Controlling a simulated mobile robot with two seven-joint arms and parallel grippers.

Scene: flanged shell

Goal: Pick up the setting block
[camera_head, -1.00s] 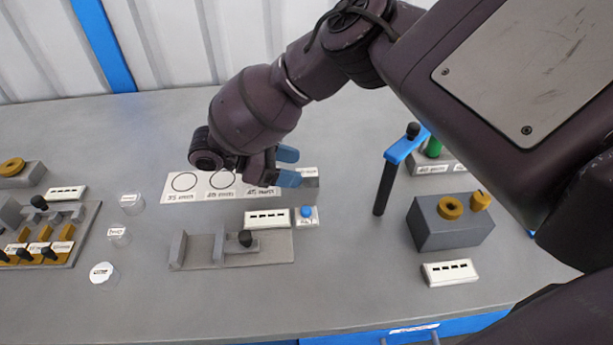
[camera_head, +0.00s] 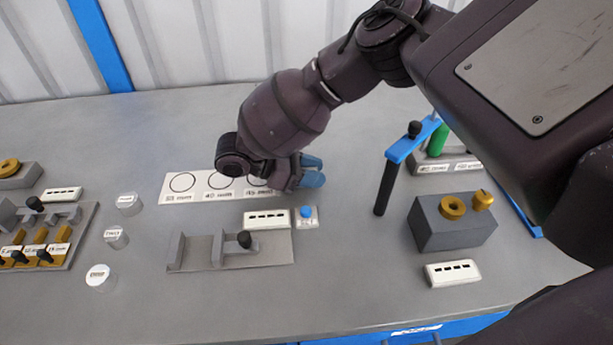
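My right gripper (camera_head: 312,171) comes in from the upper right. Its two blue fingertips point right, close together, just past the right end of the white card with circles (camera_head: 215,187). No block shows clearly in or around the fingers. The grey block seen there a second ago is not visible, and I cannot tell whether the hand hides or holds it. I cannot tell whether the fingers are fully shut. My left gripper is out of view.
In front of the hand are a blue button (camera_head: 306,212) and a grey fixture (camera_head: 205,252) with a black knob. Right stand a blue-topped black post (camera_head: 382,190) and a grey block with brass parts (camera_head: 450,232). Several labelled cylinders (camera_head: 116,238) stand left. The front table strip is clear.

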